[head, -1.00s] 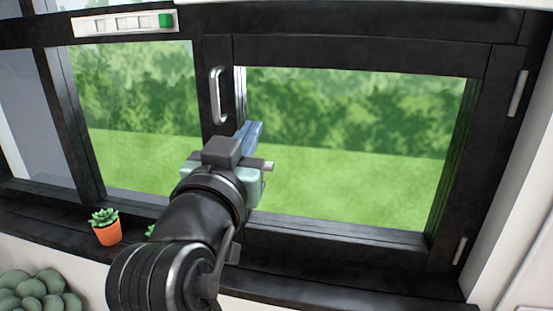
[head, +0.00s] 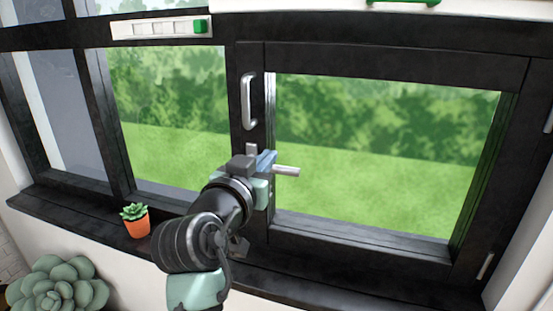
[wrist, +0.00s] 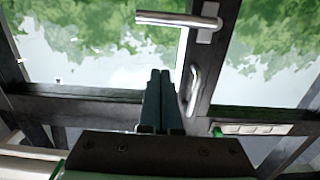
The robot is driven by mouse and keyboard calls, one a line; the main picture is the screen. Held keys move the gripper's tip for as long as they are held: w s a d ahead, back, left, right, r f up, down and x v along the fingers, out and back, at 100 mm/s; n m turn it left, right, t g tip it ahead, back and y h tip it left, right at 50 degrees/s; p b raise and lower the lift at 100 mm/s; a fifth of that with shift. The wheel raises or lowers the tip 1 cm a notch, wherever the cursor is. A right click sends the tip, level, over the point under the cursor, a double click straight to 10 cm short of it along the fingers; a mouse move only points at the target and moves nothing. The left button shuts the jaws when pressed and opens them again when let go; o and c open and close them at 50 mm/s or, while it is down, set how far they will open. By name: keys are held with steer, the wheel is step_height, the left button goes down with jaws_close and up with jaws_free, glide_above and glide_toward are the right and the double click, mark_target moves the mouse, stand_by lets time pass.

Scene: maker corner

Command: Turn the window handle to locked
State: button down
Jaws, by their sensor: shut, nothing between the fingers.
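The window handle (head: 286,171) is a silver lever lying level and pointing right in the head view. Its base plate (head: 251,149) sits on the black frame upright, and my gripper hides part of the lever. In the wrist view the lever (wrist: 178,20) shows whole at the top, pointing left from its plate. My gripper (head: 267,158) is shut and empty, in front of the lever's plate end in the head view. In the wrist view its blue-grey fingertips (wrist: 160,73) appear apart from the lever; contact cannot be told from the head view.
A fixed silver pull bar (head: 248,100) is just above the lever; it shows close right of my fingers in the wrist view (wrist: 194,90). A white strip with a green end (head: 160,28) is on the upper frame. A potted succulent (head: 135,220) stands on the dark sill (head: 85,222).

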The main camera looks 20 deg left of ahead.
steer(key=w+f+p, duration=0.3)
steer(key=w+f, duration=0.1)
steer(key=w, duration=0.2)
steer(key=shift+a, duration=0.15)
steer(key=shift+f, duration=0.1)
steer(key=shift+f, duration=0.1)
steer(key=shift+f+m+b, duration=0.2)
steer(key=shift+m+b, duration=0.2)
steer(key=shift+b, duration=0.3)
